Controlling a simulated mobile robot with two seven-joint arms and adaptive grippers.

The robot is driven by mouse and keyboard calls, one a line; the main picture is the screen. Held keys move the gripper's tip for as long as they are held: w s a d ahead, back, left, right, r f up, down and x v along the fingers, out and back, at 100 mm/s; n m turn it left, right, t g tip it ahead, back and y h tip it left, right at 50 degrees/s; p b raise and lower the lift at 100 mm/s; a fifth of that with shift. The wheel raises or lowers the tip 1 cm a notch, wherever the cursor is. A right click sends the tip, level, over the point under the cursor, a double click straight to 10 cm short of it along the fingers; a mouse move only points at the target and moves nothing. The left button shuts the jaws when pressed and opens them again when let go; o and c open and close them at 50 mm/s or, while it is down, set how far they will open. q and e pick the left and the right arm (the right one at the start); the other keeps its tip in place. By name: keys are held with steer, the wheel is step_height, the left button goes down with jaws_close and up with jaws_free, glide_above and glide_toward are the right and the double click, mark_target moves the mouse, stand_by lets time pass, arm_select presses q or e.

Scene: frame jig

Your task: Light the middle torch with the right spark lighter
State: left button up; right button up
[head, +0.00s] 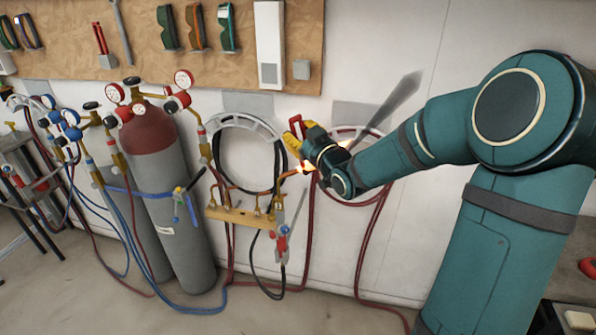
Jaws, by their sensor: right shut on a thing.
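My right gripper (312,146) reaches in from the right, in front of the wall and above the brass-coloured torch bar (240,215). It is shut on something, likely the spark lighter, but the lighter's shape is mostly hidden. Yellow and red parts show at the gripper's far side; I cannot tell which belong to the held thing. A bright orange glow (303,168) shows just below the gripper, at the end of a thin copper-coloured tube. A torch with red and blue knobs (283,240) hangs at the bar's right end. Other torches are hard to make out. My left gripper is out of view.
Gas cylinders with gauges (150,165) stand left of the bar. Black hose (219,150) is coiled on the wall behind it. Red hoses (365,255) hang down to the floor. A pegboard (340,25) with goggles is above. The wall right of the hoses is bare.

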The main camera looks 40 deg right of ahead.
steer(key=shift+a, duration=0.1)
steer(key=s+a+b, duration=0.2)
steer(key=a, duration=0.1)
steer(key=s+a+b, duration=0.2)
steer(key=a, duration=0.2)
steer(key=s+a+f+b, duration=0.1)
steer(key=s+a+b, duration=0.1)
steer(key=s+a, duration=0.1)
steer(key=shift+s+a, duration=0.1)
steer(key=shift+a, duration=0.35)
steer(key=shift+n+y, duration=0.3)
steer(key=shift+y, duration=0.3)
steer(key=w+a+f, duration=0.3)
steer(key=f, duration=0.2)
steer(key=w+a+f, duration=0.4)
steer(key=f, duration=0.2)
steer(key=w+a+f, duration=0.3)
steer(key=w+f, duration=0.1)
steer(key=f, duration=0.2)
steer(key=shift+a+f, duration=0.2)
steer(key=shift+a, duration=0.1)
